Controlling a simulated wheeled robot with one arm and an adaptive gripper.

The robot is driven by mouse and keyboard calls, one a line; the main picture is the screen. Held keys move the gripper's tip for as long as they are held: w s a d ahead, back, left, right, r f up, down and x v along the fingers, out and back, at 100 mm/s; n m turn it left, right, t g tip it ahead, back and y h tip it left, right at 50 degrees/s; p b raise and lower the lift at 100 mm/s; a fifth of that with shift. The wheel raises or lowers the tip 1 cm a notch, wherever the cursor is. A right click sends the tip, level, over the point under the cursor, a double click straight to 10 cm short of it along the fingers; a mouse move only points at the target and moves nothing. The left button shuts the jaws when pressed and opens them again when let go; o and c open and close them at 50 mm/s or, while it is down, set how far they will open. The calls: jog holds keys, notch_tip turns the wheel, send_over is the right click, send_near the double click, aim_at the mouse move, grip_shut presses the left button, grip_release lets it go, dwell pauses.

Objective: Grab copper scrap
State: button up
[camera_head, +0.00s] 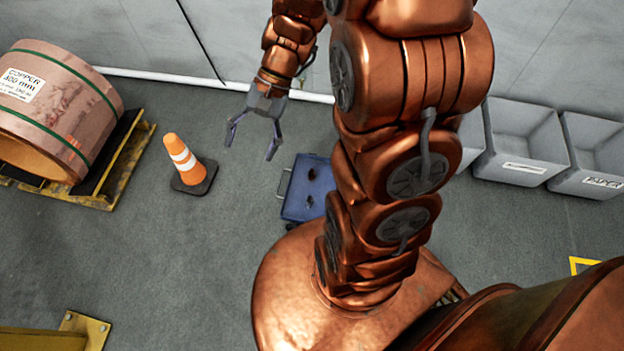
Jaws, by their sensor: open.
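My gripper (251,152) hangs at the top middle with its two grey fingers spread apart and nothing between them. A blue case or cart (298,208) with a handle is on the floor, below and to the right of my gripper; my arm hides its right part. Two small dark brownish pieces lie on its top, an upper one (312,174) and a lower one (309,201). I cannot tell whether they are copper scrap. A large copper coil (88,104) with green bands and a "COPPER" label lies at the far left, apart from my gripper.
An orange and white cone (181,158) stands on a dark base between the coil and the blue case. The coil rests on a yellow and black stand (122,160). Grey bins (518,145) line the wall at right, one labelled "PAPER". The floor at lower left centre is clear.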

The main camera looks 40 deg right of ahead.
jog(key=w+d+f+m+t+y+b, duration=0.25)
jog(key=w+f+b, duration=0.2)
jog(key=f, duration=0.35)
jog(key=w+d+f+m+t+y+b, duration=0.1)
jog(key=w+d+f+m+b, duration=0.3)
jog(key=f, duration=0.4)
jog(key=m+t+h+b, duration=0.6)
jog(key=m+t+b, duration=0.5)
jog(key=m+b, duration=0.75)
send_near(315, 175)
jog(key=shift+w+a+f+n+y+b, duration=0.15)
jog(key=shift+w+a+f+n+b, duration=0.1)
jog(key=shift+w+f+n, duration=0.15)
jog(key=shift+w+a+f+n+y+b, duration=0.1)
jog(key=shift+w+a+f+n+b, duration=0.2)
jog(key=shift+w+f, duration=0.2)
jog(key=shift+b+x, duration=0.35)
jog(key=shift+x, duration=0.65)
jog(key=shift+w+d+r+b+x, duration=0.1)
jog(key=shift+b+x, duration=0.45)
jog(key=shift+x, duration=0.2)
jog(key=shift+w+d+r+b+x, duration=0.15)
jog(key=shift+b+x, duration=0.35)
jog(key=shift+x, duration=0.3)
jog(key=shift+b+x, duration=0.5)
jog(key=shift+x, duration=0.7)
jog(key=shift+r, duration=0.15)
